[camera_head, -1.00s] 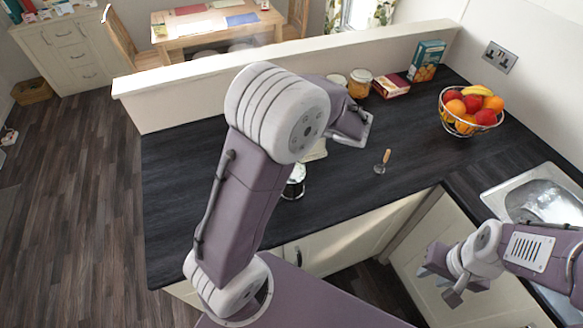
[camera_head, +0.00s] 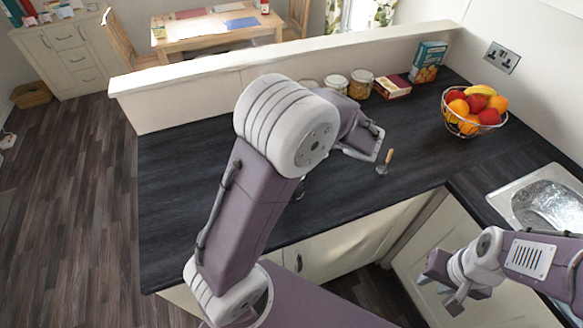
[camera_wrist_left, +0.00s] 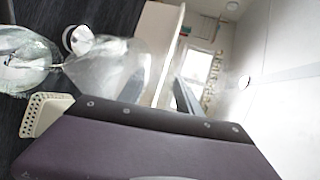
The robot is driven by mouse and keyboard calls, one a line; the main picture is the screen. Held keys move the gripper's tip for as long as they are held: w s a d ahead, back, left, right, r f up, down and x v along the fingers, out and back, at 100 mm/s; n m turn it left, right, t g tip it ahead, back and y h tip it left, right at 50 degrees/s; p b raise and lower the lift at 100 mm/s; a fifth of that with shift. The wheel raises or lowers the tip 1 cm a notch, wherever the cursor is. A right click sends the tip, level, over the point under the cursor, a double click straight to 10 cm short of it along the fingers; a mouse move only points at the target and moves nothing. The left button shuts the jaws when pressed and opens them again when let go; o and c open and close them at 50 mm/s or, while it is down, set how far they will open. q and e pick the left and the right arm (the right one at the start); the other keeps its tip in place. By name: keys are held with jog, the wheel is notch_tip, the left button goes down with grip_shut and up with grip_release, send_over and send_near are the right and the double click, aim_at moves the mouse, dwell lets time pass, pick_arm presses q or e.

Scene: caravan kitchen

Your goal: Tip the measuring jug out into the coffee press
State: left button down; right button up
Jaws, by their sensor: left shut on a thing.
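My left gripper (camera_head: 375,148) is above the counter, low over its middle and partly hidden by my own arm in the head view. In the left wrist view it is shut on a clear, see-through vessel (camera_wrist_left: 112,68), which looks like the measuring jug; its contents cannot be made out. The coffee press is not clearly seen: in the head view my left arm covers most of the spot where a small glass-and-metal vessel stands. A glassy, silvery thing (camera_wrist_left: 25,62) at the wrist view's left edge cannot be named surely. My right gripper (camera_head: 456,290) is open and empty, away from the counter top.
Lidded jars (camera_head: 360,83), boxes (camera_head: 428,62) and a wire fruit basket (camera_head: 474,110) stand farther back. The sink (camera_head: 545,205) is at right. The counter's left part is clear.

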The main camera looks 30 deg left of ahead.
pick_arm(q)
jog(key=shift+s+d+f+y+b, duration=0.1)
jog(key=shift+d+f+y+b, duration=0.3)
jog(key=shift+b, duration=0.3)
jog(key=shift+d, duration=0.15)
